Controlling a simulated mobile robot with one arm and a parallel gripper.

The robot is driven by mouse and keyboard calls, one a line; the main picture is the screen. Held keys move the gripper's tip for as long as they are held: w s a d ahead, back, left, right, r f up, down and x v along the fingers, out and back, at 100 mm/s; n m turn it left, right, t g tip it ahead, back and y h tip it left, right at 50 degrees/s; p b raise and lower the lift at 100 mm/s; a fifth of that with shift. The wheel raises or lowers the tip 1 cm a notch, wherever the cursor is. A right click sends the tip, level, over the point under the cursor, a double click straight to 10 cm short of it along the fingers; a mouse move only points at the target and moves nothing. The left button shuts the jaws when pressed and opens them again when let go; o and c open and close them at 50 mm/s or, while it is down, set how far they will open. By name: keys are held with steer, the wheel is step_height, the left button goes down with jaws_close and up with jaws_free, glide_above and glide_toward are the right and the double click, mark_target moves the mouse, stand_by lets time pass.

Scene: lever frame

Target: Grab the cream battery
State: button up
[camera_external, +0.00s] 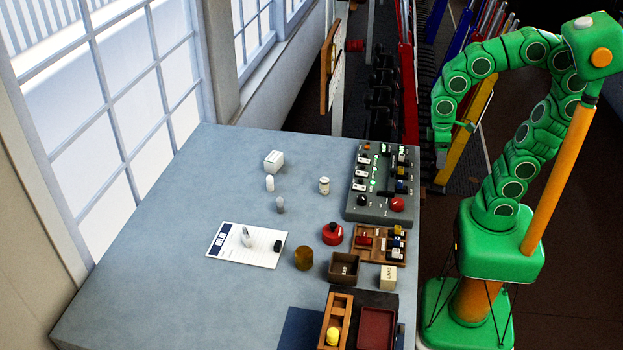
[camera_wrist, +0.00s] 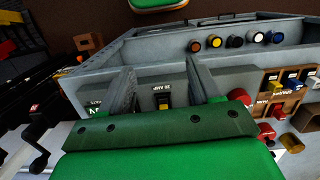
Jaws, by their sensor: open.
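No object is clearly readable as the cream battery. Small upright pale things stand on the grey table (camera_external: 150,262) in the external view: a white cylinder (camera_external: 270,183), a white jar-like piece with a dark band (camera_external: 324,186) and a greyer cylinder (camera_external: 281,205). A cream block (camera_external: 388,279) with a dark label sits near the right edge. My gripper (camera_external: 441,160) hangs beyond the table's right edge, apart from all of these. In the wrist view my gripper (camera_wrist: 164,88) is open, with a yellow switch (camera_wrist: 165,101) on a grey panel seen between its fingers.
A control panel (camera_external: 354,211) with a red knob stands at the table's right edge, nearest my arm. A red button (camera_external: 332,233), an amber cylinder (camera_external: 303,258) and brown boxes (camera_external: 344,268) crowd the right front. A printed sheet (camera_external: 232,254) lies mid-table; the left is clear.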

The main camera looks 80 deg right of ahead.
steer(key=w+a+n+t, duration=0.1)
steer(key=w+a, duration=0.2)
steer(key=w, duration=1.3)
steer(key=t, duration=0.2)
glide_above(325, 180)
steer(key=shift+n, duration=0.4)
steer(key=f, duration=0.4)
steer(key=shift+s+a, duration=0.15)
steer(key=shift+s, duration=0.15)
steer(key=shift+w+f, duration=0.2)
steer(key=shift+f, duration=1.7)
steer(key=shift+w+f, duration=0.2)
steer(key=shift+f, duration=1.7)
jaws_close()
steer(key=shift+r, duration=0.15)
